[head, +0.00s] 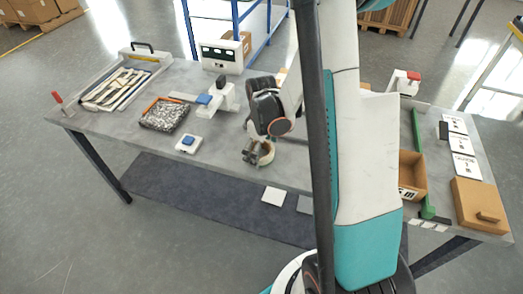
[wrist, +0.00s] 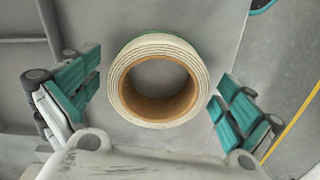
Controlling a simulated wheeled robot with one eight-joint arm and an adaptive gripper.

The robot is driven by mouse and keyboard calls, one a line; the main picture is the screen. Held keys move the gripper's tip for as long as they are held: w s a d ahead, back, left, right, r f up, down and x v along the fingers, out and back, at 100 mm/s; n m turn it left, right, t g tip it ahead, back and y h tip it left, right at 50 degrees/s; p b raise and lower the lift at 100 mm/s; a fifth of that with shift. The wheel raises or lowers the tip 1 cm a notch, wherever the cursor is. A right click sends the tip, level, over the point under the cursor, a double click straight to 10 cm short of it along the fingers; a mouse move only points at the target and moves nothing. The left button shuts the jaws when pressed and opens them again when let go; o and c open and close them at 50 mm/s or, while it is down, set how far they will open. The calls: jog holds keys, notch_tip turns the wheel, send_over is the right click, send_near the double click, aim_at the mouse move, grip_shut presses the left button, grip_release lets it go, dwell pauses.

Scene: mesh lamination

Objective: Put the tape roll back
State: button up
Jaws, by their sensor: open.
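The tape roll (wrist: 116,85) is a cream-white ring with a brown inner core and a thin green edge at its top. In the wrist view it lies on the grey surface between the fingers of my gripper (wrist: 158,90), which is open, with a gap on each side of the roll. In the head view the tape roll (head: 267,153) shows near the table's front edge, partly hidden by my gripper (head: 255,150) just over it. I cannot tell the exact height of the fingers above the table.
On the grey table (head: 100,128), left of my gripper, are a blue-and-white device (head: 187,144), a bin of small parts (head: 164,114) and a tool tray (head: 120,88). At right are an open cardboard box (head: 411,172) and a green bar (head: 417,130). My arm hides the middle.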

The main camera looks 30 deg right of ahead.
jog(key=shift+r, duration=0.15)
notch_tip(320, 180, up, 12)
jog(key=p, duration=0.4)
dwell(1.4)
